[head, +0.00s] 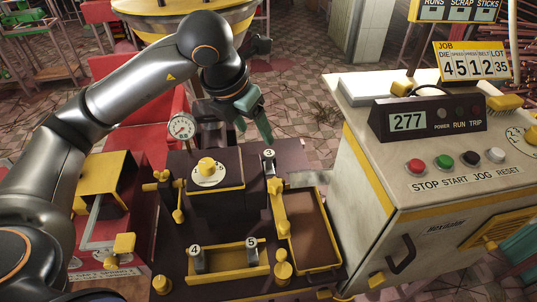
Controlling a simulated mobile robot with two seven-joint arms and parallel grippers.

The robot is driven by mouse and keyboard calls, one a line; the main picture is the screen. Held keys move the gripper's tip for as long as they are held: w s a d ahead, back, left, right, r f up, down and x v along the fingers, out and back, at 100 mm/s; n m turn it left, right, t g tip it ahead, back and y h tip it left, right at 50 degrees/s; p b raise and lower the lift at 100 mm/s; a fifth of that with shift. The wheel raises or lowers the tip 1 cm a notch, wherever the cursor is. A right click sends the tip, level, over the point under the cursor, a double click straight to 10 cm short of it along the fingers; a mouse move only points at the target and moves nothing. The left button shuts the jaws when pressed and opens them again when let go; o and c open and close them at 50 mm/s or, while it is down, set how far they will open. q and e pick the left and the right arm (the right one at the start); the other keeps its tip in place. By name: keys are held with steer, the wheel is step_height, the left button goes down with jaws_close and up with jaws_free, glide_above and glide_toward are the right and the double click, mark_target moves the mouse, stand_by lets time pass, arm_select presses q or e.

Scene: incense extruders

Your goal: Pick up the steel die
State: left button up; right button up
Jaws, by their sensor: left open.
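My left gripper (254,128) comes down from the upper middle in the head view, with teal fingers. It is open, and its fingertips are above and a little left of a small grey metal die marked 3 (269,162). That die stands upright at the back of the dark machine bed and appears apart from the fingers. Two similar grey dies, marked 4 (198,262) and 5 (252,255), stand in a yellow-edged holder (224,266) near the front. Which one is the steel die cannot be told by look alone. My right gripper is out of view.
A dark block with a yellow knob (207,168) and a pressure gauge (181,128) stand left of die 3. A yellow-rimmed brown tray (308,231) lies to the right. A control cabinet (390,205) with buttons and a 277 display borders the right side.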

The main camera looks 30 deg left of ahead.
arm_select(q)
glide_above(269, 153)
steer(key=s, duration=0.3)
steer(key=f, duration=0.6)
steer(key=shift+w+a, duration=0.2)
steer(key=shift+a, duration=0.05)
steer(key=shift+w+p+x, duration=0.15)
steer(key=shift+x, duration=1.3)
steer(key=shift+w+p+x, duration=0.1)
steer(key=shift+p+x, duration=0.05)
steer(key=shift+x, duration=1.35)
steer(key=shift+d+r, duration=0.1)
steer(key=shift+r, duration=0.05)
steer(key=shift+c, duration=0.4)
jaws_close()
steer(key=shift+r, duration=0.1)
